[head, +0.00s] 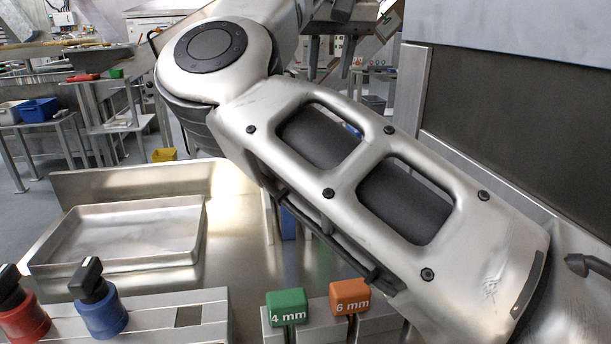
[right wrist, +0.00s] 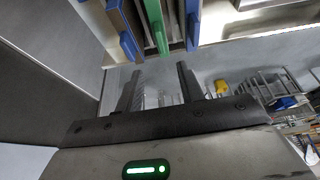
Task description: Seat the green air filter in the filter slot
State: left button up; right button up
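My right gripper (head: 331,60) shows at the top of the head view with its two dark fingers apart and pointing down. In the right wrist view my right gripper (right wrist: 159,70) is open with nothing between its fingers. A narrow green piece (right wrist: 156,24), which looks like the green air filter, lies just beyond the fingertips, apart from them. It stands between blue-edged pieces (right wrist: 126,30), and only its edge shows. I cannot make out the filter or the filter slot in the head view, where my right arm covers much of the middle. My left gripper is not in view.
A shallow metal tray (head: 50,262) sits on the steel bench at left. Blue (head: 104,316) and red (head: 22,318) black-handled tools stand in front. Green "4 mm" (head: 287,307) and orange "6 mm" (head: 349,296) blocks are front centre. A dark wall panel (head: 520,120) bounds the right.

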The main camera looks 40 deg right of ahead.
jog(key=x, duration=0.9)
jog(key=shift+d+f, duration=0.1)
jog(key=shift+f, duration=0.15)
jog(key=shift+w+x, duration=0.15)
jog(key=shift+x, duration=1.3)
jog(key=shift+w+x, duration=0.15)
jog(key=shift+x, duration=1.35)
jog(key=shift+r, duration=0.2)
grip_shut()
